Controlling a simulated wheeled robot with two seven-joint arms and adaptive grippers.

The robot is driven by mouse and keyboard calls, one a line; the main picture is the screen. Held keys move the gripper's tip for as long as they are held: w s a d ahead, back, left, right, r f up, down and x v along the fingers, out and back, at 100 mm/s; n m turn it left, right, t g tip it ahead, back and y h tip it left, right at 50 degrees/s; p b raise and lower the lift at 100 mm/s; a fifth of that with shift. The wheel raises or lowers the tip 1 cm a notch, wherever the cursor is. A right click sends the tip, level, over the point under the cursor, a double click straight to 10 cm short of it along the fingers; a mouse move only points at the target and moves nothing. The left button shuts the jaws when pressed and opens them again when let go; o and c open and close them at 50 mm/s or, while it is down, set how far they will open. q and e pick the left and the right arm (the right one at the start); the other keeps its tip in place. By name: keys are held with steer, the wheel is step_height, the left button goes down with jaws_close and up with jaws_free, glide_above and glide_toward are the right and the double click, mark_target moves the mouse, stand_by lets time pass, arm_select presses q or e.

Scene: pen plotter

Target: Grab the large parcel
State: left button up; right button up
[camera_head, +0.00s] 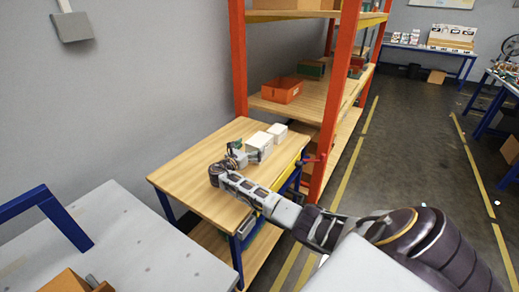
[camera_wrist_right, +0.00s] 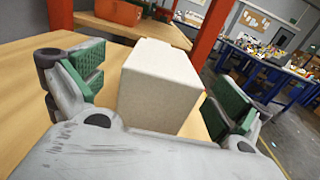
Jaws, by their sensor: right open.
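The large parcel is a pale white box (camera_head: 260,142) on the wooden top of a small blue-framed table (camera_head: 190,182). A smaller white box (camera_head: 278,131) sits just behind it. My right gripper (camera_head: 244,154) is at the near side of the larger box. In the right wrist view, the larger box (camera_wrist_right: 160,88) stands between the green pads of the open right gripper (camera_wrist_right: 157,93), with its near face toward the palm. A gap shows at its left; whether the right pad touches it I cannot tell. My left gripper is out of view.
An orange-post shelf rack (camera_head: 329,95) stands right behind the table, with a red-orange bin (camera_head: 282,90) on it. A grey worktop (camera_head: 130,245) is at lower left with a cardboard box (camera_head: 66,282). The table's left part is clear.

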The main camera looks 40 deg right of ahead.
mark_target(258, 140)
steer(key=shift+x, duration=2.55)
steer(key=shift+s+r, duration=0.15)
steer(key=shift+r, duration=0.05)
steer(key=shift+r, duration=0.1)
steer(key=c, duration=1.3)
